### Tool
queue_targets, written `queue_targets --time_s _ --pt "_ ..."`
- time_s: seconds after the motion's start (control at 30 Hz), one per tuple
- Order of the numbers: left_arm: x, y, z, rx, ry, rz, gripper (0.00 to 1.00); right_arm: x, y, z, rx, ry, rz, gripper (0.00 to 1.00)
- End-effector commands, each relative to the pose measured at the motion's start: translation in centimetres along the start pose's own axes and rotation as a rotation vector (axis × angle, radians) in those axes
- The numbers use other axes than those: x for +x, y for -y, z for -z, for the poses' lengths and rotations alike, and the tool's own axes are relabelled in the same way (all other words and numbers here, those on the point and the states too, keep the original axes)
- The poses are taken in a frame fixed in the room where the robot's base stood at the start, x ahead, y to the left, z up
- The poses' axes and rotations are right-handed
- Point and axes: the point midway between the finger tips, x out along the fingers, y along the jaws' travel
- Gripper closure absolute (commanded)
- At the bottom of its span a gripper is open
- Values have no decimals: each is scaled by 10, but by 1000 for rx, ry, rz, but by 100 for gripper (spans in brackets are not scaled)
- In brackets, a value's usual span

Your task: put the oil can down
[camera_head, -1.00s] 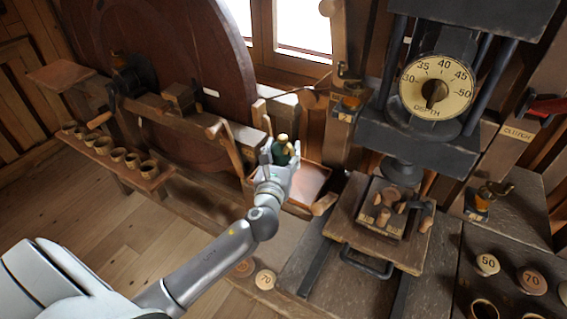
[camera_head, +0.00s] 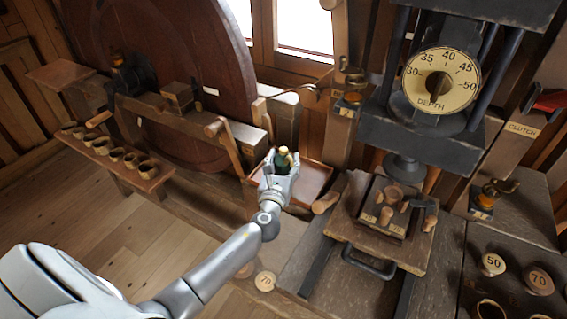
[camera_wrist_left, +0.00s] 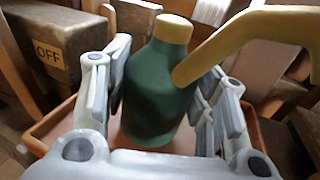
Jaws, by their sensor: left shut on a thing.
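The oil can is dark green with a tan cap and a tan curved spout. It shows in the head view (camera_head: 283,160) and large in the left wrist view (camera_wrist_left: 158,92). My left gripper (camera_head: 281,168) is shut on it, with a finger on each side of its body in the left wrist view (camera_wrist_left: 160,100). The can is roughly upright. A reddish-brown tray (camera_head: 318,178) lies below and behind the can; I cannot tell whether the can's base touches it. My right gripper is not in view.
A press with a depth dial (camera_head: 441,80) stands at the right, with a wooden plate (camera_head: 345,228) below it. A big wooden wheel (camera_head: 160,60) and a lever (camera_head: 229,148) are at the left. A bench of small cups (camera_head: 150,183) is farther left.

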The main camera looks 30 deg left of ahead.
Motion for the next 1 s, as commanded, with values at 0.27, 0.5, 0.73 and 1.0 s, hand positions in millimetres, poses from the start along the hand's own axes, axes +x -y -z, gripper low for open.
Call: queue_targets --time_s 0.27,0.5,0.73,1.0 --pt "0 0 2 0 0 0 38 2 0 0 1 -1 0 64" --pt "0 0 2 0 0 0 27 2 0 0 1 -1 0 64" --pt "0 0 -1 0 0 0 27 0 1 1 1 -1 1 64" --pt "-36 0 2 0 -2 2 27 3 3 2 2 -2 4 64"
